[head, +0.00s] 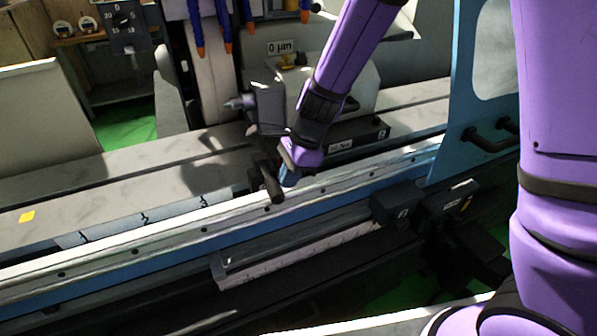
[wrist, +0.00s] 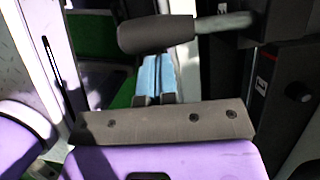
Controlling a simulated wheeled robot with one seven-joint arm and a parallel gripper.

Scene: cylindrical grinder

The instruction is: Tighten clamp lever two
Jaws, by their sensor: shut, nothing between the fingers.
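A clamp lever with a dark, rounded grip (head: 266,182) sticks out at the front of the grinder's headstock unit (head: 290,95). In the wrist view, its dark grip (wrist: 155,35) and grey shaft (wrist: 222,23) cross the top of the picture and run right into a dark block. No number shows on the lever. My gripper (head: 288,180) is just right of the grip in the head view. In the wrist view, its blue fingers (wrist: 157,76) are together and empty, with their tips at the grip's lower edge. I cannot tell whether they touch it.
The long machine table (head: 110,185) and its front rail run below the lever. A blue guard (head: 475,100) with dark handles stands at the right. Orange-tipped hoses (head: 225,30) hang above the unit.

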